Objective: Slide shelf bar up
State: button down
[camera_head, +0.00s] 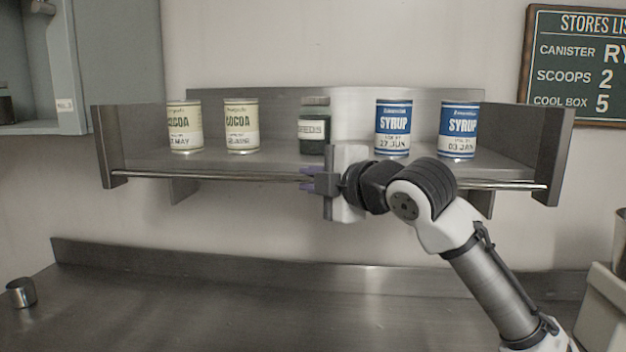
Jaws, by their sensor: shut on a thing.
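The shelf bar (215,177) is a thin metal rod running across the front of the steel wall shelf (140,152), low, near the level of the shelf floor. Its ends meet the two grey side panels. My gripper (310,180), with purplish fingers, is at the middle of the bar and shut on it. The arm reaches in from the lower right and hides part of the bar right of the gripper. Two cocoa cans (185,127), a green seeds jar (314,127) and two blue syrup cans (393,128) stand upright on the shelf behind the bar.
A steel counter (200,310) lies below, mostly clear, with a small metal cup (21,292) at the left. A grey-blue cabinet (115,60) is upper left. A stores board (580,65) hangs upper right. A pale bin (603,305) is lower right.

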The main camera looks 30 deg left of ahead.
notch_tip(320, 180, up, 8)
jog(key=p, duration=0.3)
jog(key=shift+r, duration=0.15)
jog(key=c, duration=1.4)
grip_release()
jog(key=shift+s+d, duration=0.15)
jog(key=shift+d, duration=0.3)
jog(key=b+v, duration=0.4)
jog(key=v, duration=0.9)
jog(key=shift+a, duration=0.1)
